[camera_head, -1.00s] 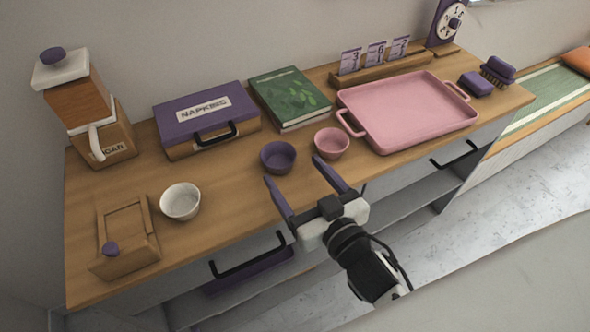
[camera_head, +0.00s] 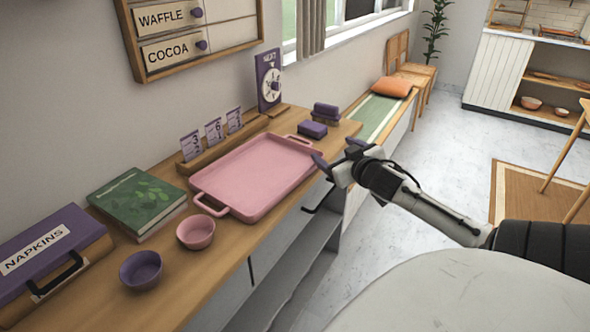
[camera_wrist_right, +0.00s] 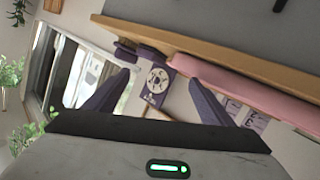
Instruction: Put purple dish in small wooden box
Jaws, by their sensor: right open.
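The purple dish (camera_head: 141,269) is a small round bowl standing upright and empty near the front edge of the wooden counter, at the lower left of the head view. My right gripper (camera_head: 339,160) is open and empty, off the front edge near the counter's far right end, well to the right of the dish. Its purple fingers (camera_wrist_right: 153,95) stand apart in the right wrist view with nothing between them. The small wooden box is outside the current views. My left gripper is not seen.
A pink bowl (camera_head: 196,232) stands beside the purple dish. A pink tray (camera_head: 258,176), a green book (camera_head: 137,199), a napkin box (camera_head: 49,254) and purple blocks (camera_head: 313,129) occupy the counter (camera_head: 185,285). A black handle (camera_head: 318,196) sticks out from the cabinet front. Open floor lies to the right.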

